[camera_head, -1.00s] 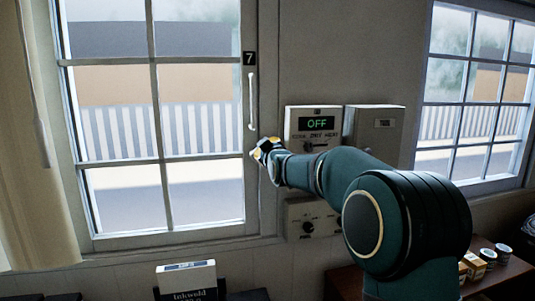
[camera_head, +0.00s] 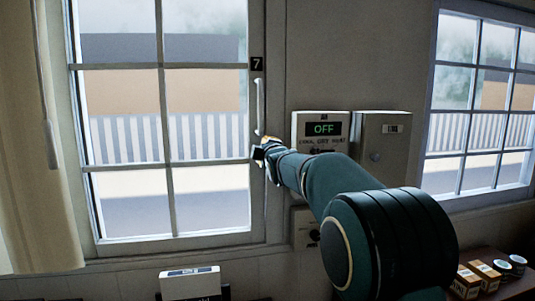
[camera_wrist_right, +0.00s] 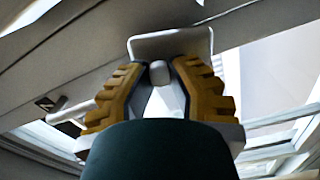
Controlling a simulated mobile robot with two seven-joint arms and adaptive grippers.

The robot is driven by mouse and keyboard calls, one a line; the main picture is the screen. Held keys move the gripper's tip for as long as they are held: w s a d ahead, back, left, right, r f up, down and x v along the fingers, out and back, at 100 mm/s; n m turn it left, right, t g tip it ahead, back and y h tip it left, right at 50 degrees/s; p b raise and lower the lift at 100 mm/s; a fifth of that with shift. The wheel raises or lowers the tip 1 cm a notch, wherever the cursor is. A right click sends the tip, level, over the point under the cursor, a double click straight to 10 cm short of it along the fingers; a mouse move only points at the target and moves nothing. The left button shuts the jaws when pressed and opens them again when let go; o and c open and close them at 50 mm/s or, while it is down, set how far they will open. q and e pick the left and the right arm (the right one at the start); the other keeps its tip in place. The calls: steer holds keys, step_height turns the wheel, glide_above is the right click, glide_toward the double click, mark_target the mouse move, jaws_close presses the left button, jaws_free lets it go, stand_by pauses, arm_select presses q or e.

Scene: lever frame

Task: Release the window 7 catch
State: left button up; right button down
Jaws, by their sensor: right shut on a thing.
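Window 7 (camera_head: 163,160) is a white-framed, multi-pane window, with a black "7" plate (camera_head: 256,64) on its right stile. A white upright pull handle (camera_head: 260,106) sits below the plate. My right gripper (camera_head: 262,150) is at the stile just below this handle. In the right wrist view, its yellow ribbed fingers (camera_wrist_right: 159,84) are shut on a small grey knob (camera_wrist_right: 159,73), which appears to be the catch. A pale plate (camera_wrist_right: 170,43) is just behind the knob. In the head view the gripper hides the catch. My left gripper is not in view.
A control box reading "OFF" (camera_head: 321,131) and a grey box (camera_head: 383,147) are on the wall right of the gripper. Another window (camera_head: 477,105) is at the right. Small boxes and rolls (camera_head: 490,270) lie on a table. A beige curtain (camera_head: 32,150) hangs at the left.

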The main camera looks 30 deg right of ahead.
steer(key=shift+r, duration=0.1)
stand_by(0.3)
steer(key=c, duration=0.8)
jaws_free()
steer(key=shift+s+a, duration=0.1)
steer(key=shift+v, duration=5.85)
